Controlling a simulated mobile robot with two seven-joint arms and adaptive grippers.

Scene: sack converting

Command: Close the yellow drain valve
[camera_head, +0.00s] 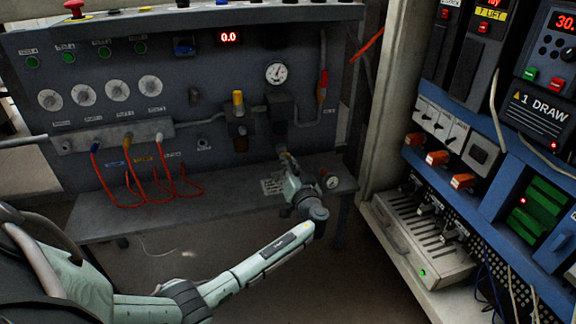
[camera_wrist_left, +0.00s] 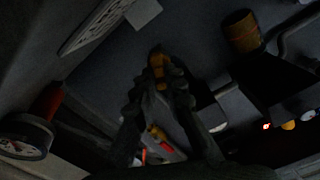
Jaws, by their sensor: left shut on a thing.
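The yellow drain valve handle (camera_wrist_left: 158,67) shows as a small yellow piece between my left fingertips in the left wrist view. My left gripper (camera_wrist_left: 154,80) is shut on it. In the head view, my left gripper (camera_head: 285,158) reaches up to the panel, just below the dark block under the round gauge. There the gripper mostly hides the valve. The wrist view is dark, so the handle's exact angle cannot be told. My right gripper is in neither view.
A yellow-topped regulator (camera_head: 238,104) sits left of the gripper. A red-handled lever (camera_head: 323,85) is on the right. Red hoses (camera_head: 130,198) hang at left; a control rack (camera_head: 500,150) stands at right.

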